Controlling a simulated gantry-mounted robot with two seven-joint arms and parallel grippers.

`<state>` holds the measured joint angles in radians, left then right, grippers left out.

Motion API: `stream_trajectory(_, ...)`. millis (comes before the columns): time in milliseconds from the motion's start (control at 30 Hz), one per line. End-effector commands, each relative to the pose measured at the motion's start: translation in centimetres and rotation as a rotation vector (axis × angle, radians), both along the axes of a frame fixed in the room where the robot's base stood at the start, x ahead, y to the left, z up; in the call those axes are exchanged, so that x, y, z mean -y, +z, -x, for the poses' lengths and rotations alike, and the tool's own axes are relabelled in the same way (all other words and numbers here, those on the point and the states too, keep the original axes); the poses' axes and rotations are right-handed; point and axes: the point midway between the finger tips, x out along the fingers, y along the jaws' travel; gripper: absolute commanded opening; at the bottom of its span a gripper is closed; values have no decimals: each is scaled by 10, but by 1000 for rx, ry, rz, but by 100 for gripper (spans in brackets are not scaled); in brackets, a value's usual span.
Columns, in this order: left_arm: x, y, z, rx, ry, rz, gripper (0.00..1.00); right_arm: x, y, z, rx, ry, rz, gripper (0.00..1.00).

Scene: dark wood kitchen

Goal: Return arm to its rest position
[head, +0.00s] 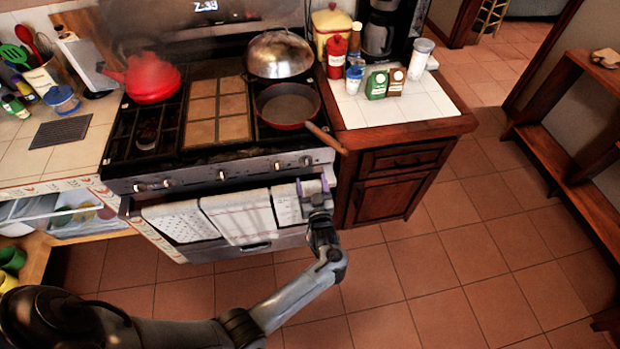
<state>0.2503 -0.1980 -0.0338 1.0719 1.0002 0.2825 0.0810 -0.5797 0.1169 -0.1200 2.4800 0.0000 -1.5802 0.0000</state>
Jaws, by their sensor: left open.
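My left arm (292,295) reaches in from the lower left and is bent upward at the elbow. My left gripper (313,186) is open, in front of the right part of the stove (240,168). It overlaps the right edge of the towels (238,212) hanging across the oven front. I cannot tell whether it touches the towels or the bar that they hang from. Nothing shows between its fingers. My right gripper is not in view.
A red kettle (152,80), a red pan (287,107) with its handle jutting forward, and a metal dome lid (278,55) are on the stove. The tiled floor (440,260) at right is clear.

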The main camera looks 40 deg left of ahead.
Motion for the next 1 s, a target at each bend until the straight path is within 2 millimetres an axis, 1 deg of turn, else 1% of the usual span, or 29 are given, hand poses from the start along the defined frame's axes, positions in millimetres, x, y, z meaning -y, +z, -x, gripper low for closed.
stream_trajectory(467,2,0,1,1,0,-1,73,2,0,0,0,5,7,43)
stream_trajectory(533,2,-3,4,-6,0,-1,73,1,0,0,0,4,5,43)
stream_trajectory(600,1,-11,10,-21,0,-2,73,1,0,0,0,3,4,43)
stream_trajectory(667,-1,-22,20,-42,1,-5,73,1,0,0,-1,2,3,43)
stream_trajectory(767,-8,-48,45,-95,2,-20,73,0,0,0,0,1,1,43)
stream_trajectory(800,-13,-60,59,-121,4,-28,73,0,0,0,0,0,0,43)
stream_trajectory(833,-18,-67,71,-136,6,-36,73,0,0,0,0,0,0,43)
stream_trajectory(900,-31,-76,99,-153,-1,-56,73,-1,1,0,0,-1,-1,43)
stream_trajectory(1000,-43,-82,129,-167,-48,-30,73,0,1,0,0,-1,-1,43)
